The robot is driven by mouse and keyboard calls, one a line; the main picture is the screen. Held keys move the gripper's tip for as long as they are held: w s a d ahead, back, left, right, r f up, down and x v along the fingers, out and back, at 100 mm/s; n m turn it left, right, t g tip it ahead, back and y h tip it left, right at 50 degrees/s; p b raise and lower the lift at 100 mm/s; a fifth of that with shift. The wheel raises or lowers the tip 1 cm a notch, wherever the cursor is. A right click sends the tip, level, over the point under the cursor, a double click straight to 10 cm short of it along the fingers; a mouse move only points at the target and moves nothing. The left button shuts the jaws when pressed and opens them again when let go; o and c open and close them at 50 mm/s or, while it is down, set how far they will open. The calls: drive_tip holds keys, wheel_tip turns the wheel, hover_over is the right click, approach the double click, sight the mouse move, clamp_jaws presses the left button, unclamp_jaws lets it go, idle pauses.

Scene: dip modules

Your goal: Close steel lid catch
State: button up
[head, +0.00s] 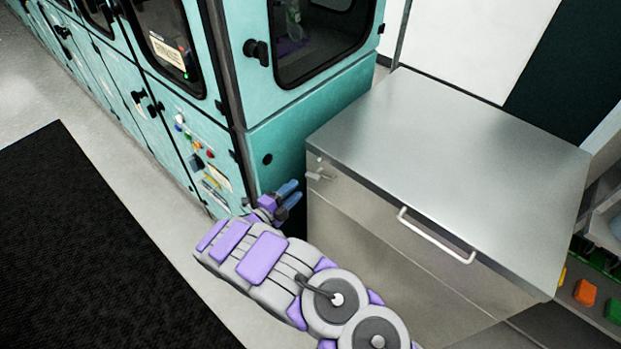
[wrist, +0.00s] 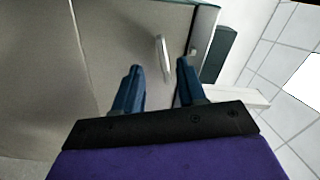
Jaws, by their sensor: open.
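The steel chest (head: 345,225) stands right of centre in the head view, with its flat lid (head: 450,130) lying down on it. The small metal catch (head: 320,172) is on the front, near the left corner. My gripper (head: 289,193) is just left of this corner, slightly below the catch, with its blue fingers apart. In the wrist view my gripper (wrist: 158,78) is open and empty. A pale upright bar (wrist: 163,57), which seems to be part of the catch, shows beyond the gap between the fingers. I cannot tell whether the catch is fastened.
A white handle (head: 435,237) sticks out from the chest front. A teal cabinet (head: 275,150) with dark latches stands close on the left. A black mat (head: 90,245) lies on the floor at left. Coloured items (head: 585,292) sit on a shelf at lower right.

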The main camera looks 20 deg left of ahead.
sight(309, 178)
drive_tip(key=x, duration=0.3)
drive_tip(key=d+b+x, duration=0.1)
drive_tip(key=x, duration=0.4)
drive_tip(key=shift+d+r, duration=0.2)
drive_tip(key=shift+d, duration=0.15)
drive_tip(key=shift+w+a, duration=0.2)
drive_tip(key=shift+a, duration=0.1)
drive_tip(key=shift+a+f, duration=0.15)
drive_tip(key=shift+a, duration=0.2)
drive_tip(key=shift+d+r, duration=0.2)
drive_tip(key=shift+d, duration=0.35)
drive_tip(key=c, duration=0.5)
clamp_jaws()
drive_tip(key=shift+a+f, duration=0.1)
drive_tip(key=shift+a, duration=0.05)
